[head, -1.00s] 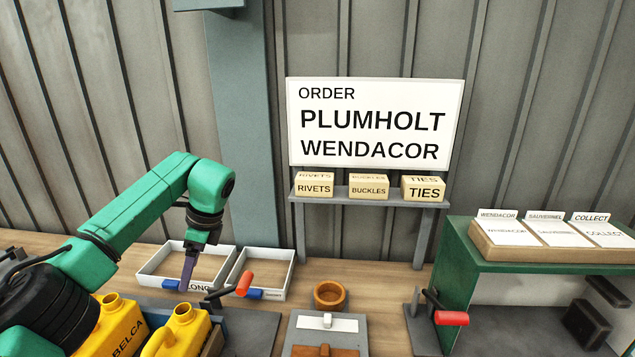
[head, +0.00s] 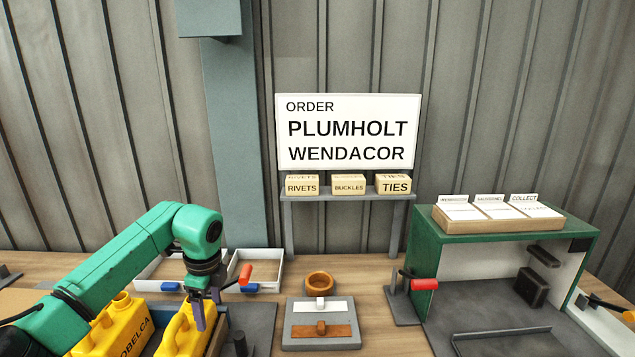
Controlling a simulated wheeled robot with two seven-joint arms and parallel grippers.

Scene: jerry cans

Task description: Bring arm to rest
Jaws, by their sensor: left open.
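My left arm comes in from the left in green and black. My left gripper (head: 203,312) points down and is open, in front of or beside the handle of a yellow jerry can (head: 177,335); I cannot tell whether it touches it. A second yellow jerry can (head: 118,325), lettered partly "OBELCA", stands to its left, partly behind my arm. My right gripper is not in view; a bit of an arm or tool shows at the right edge.
White trays (head: 268,270) stand behind my gripper. A red-handled clamp (head: 405,290) stands beside a green bench (head: 500,228) bearing cards. A grey plate (head: 300,333) and an orange ring (head: 320,281) lie mid-table.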

